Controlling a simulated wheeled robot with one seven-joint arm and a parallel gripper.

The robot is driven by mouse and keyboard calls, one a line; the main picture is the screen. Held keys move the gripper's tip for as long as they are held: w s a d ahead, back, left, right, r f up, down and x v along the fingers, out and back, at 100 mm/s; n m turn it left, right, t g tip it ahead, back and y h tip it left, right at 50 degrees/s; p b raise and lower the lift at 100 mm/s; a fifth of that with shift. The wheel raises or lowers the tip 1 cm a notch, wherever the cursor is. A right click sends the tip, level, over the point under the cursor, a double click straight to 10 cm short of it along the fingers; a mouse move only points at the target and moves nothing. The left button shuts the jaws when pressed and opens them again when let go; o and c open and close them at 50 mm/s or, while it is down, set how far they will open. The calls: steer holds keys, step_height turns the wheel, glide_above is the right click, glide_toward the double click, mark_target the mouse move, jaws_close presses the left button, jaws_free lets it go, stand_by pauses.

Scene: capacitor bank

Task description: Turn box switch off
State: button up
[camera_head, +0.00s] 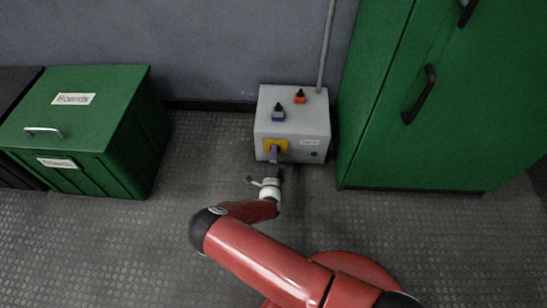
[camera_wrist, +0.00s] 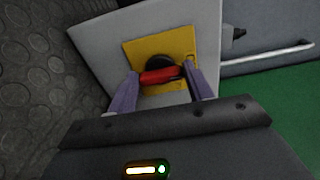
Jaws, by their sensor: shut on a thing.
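The switch box (camera_head: 292,127) is a light grey box standing on the floor against the wall. On its front is a yellow plate with a rotary switch; the yellow plate (camera_wrist: 143,52) fills the middle of the wrist view. The switch has a red handle (camera_wrist: 160,76) on a dark round base. My gripper (camera_head: 273,154) is at the box front, and in the wrist view its two purple fingers (camera_wrist: 160,84) stand on either side of the red handle, shut on it. In the head view the gripper hides most of the handle.
A green cabinet (camera_head: 430,110) stands close on the right. A green "Boards" bin (camera_head: 95,130) is at the left. The floor between bin and box is clear.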

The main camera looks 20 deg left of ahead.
steer(key=shift+d+n, duration=0.1)
steer(key=shift+n, duration=0.2)
steer(key=o, duration=1)
steer(key=p+v, duration=0.1)
steer(key=v, duration=0.6)
steer(key=shift+s, duration=0.4)
